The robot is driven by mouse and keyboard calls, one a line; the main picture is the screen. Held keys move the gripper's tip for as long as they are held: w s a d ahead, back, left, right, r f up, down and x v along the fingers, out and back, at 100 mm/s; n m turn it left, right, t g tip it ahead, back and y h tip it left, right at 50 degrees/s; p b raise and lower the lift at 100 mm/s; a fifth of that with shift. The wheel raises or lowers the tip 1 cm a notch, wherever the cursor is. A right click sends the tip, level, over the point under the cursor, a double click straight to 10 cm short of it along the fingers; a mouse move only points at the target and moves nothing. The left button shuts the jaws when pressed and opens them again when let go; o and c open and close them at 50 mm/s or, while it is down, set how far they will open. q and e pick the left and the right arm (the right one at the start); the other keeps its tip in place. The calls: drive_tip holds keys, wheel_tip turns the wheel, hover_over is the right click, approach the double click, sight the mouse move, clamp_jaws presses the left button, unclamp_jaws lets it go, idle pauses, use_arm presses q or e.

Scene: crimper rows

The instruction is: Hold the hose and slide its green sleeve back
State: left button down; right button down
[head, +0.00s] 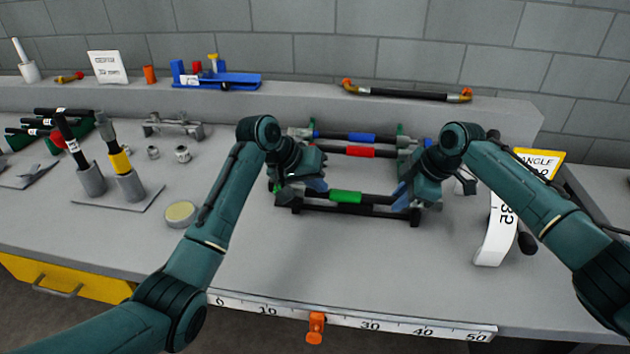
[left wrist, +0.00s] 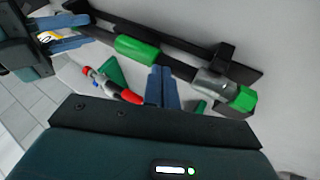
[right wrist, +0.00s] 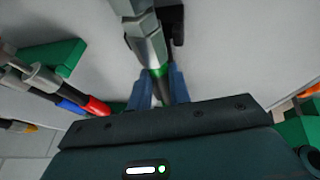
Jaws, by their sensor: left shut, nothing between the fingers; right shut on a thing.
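The black hose (head: 376,199) with a green sleeve (head: 345,196) lies across the front of a dark rack. The sleeve is around the hose, between my two grippers, and also shows in the left wrist view (left wrist: 138,48). My left gripper (head: 318,186) is shut and empty; its fingertips (left wrist: 160,72) are close to the hose, between the sleeve and the metal end fitting (left wrist: 212,84). Whether they touch the hose I cannot tell. My right gripper (head: 399,192) is shut on the hose near its right end; in the right wrist view the hose (right wrist: 161,90) passes between its fingers.
Behind it on the rack lie a hose with a red sleeve (head: 346,151) and one with a blue sleeve (head: 361,138). A white curved gauge (head: 496,235) stands to the right. A ruler (head: 400,328) runs along the front edge. The bench before the rack is clear.

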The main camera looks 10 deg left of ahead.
drive_tip(key=shift+r, duration=0.1)
use_arm(q)
drive_tip(key=shift+d, duration=1.15)
drive_tip(key=shift+a+r, duration=0.1)
drive_tip(key=shift+r, duration=0.05)
drive_tip(key=v, duration=1)
use_arm(e)
drive_tip(key=c, duration=1.2)
unclamp_jaws()
